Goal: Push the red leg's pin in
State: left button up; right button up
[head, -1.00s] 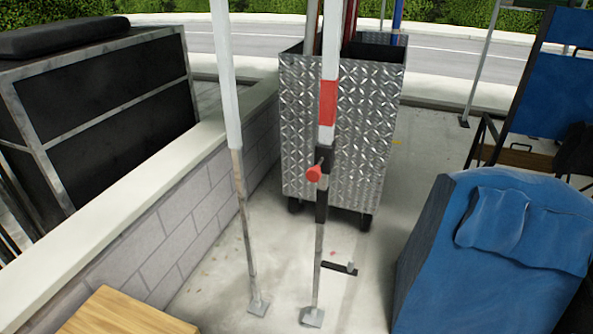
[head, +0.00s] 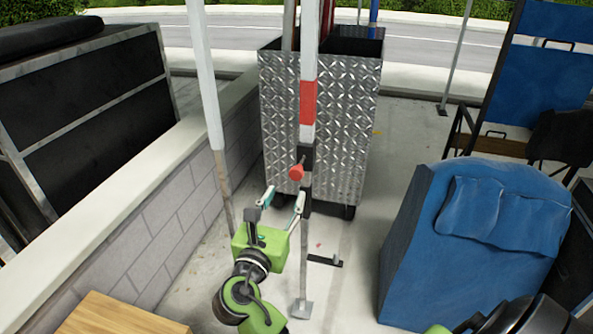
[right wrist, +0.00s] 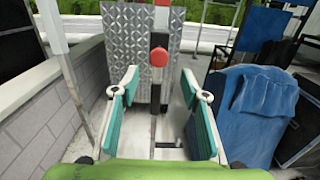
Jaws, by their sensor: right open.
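The red leg is a white pole with a red band (head: 308,103), standing upright on a small square foot. Its pin has a round red knob (head: 296,172), which sticks out of the black collar on the leg's near side. The knob also shows in the right wrist view (right wrist: 159,57), just above and beyond the gap between my fingers. My right gripper (head: 284,197) is open and empty, just below the knob and on the near side of the leg. Its two fingers (right wrist: 159,80) are spread wide, with the leg seen between them. My left gripper is not in view.
A second white leg (head: 205,80) stands to the left, beside a low block wall (head: 150,235). A metal tread-plate cart (head: 345,130) is behind the red leg. A wooden top (head: 120,315) is at the bottom left.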

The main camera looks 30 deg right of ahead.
aim_at(295, 174)
jog(key=p+x, duration=0.1)
jog(key=x, duration=1)
jog(key=shift+w, duration=0.15)
